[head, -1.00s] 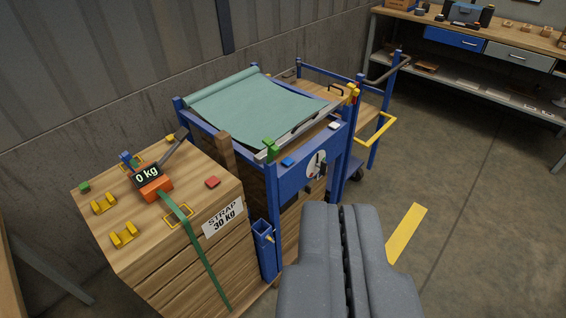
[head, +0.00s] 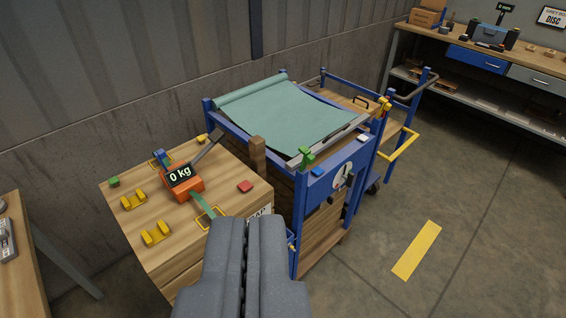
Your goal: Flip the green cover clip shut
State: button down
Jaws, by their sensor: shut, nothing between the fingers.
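The green cover clip (head: 306,156) sits at the near corner of the blue-framed trolley, at the end of a grey bar (head: 330,141) along the edge of the teal cover (head: 290,115). Part of the clip sticks up above the bar; it is too small to tell its exact angle. My gripper (head: 248,222) is shut and empty. In the picture it lies below and left of the clip, apart from it, in front of the near crate and the trolley's lower left post.
A wooden crate (head: 150,200) on the left carries an orange ratchet reading 0 kg (head: 182,182), yellow brackets and small coloured blocks. A workbench (head: 480,45) stands behind right. Floor at right is clear.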

aim_at(308, 158)
jog(key=u, duration=0.15)
jog(key=i, duration=1)
jog(key=z, duration=0.1)
